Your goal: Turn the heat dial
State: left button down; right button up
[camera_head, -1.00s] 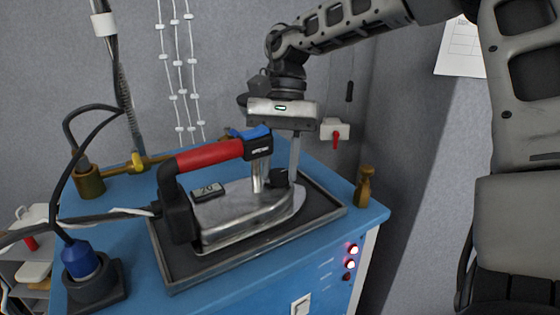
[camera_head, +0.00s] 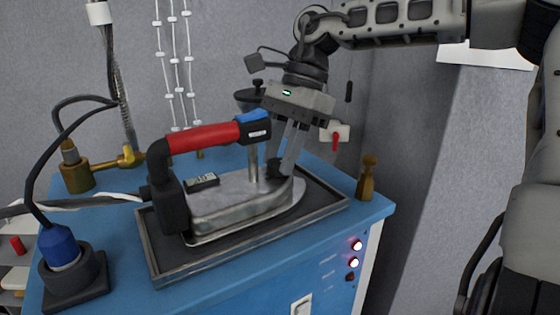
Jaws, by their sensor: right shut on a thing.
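A steam iron (camera_head: 240,203) with a red handle (camera_head: 205,137) rests on a dark tray (camera_head: 160,265) on a blue cabinet. The heat dial (camera_head: 274,168) is a small black knob at the front end of the iron's top. My right gripper (camera_head: 277,165) comes down from above at the iron's front end, tilted, with its fingers shut at the black dial. The fingers partly hide the dial. My left gripper is out of the picture.
A brass fitting (camera_head: 367,178) stands at the cabinet's right corner. Red lights (camera_head: 354,254) glow on the cabinet's front. A cable runs from the iron to the left.

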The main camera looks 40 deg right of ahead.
jog(key=m+b, duration=0.1)
jog(key=m, duration=0.1)
jog(key=m+t+b, duration=0.1)
jog(key=shift+s+m+t, duration=0.15)
jog(key=shift+m+t, duration=0.15)
jog(key=shift+m, duration=0.1)
jog(key=m+t+h+b, duration=0.1)
jog(key=m+b, duration=0.1)
jog(key=m, duration=0.1)
jog(key=shift+s+m, duration=0.1)
jog(key=shift+m, duration=0.2)
jog(key=m+t+h+b, duration=0.1)
jog(key=m+b, duration=0.1)
jog(key=m, duration=0.1)
jog(key=shift+a, duration=0.15)
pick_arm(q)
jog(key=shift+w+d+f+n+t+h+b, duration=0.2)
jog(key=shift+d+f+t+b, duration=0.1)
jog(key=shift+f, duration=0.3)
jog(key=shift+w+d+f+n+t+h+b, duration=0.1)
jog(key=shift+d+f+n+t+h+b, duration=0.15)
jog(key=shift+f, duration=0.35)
pick_arm(e)
jog(key=shift+s+m, duration=0.1)
jog(key=shift+m, duration=0.7)
jog(key=shift+r+h, duration=0.1)
jog(key=shift+h, duration=0.2)
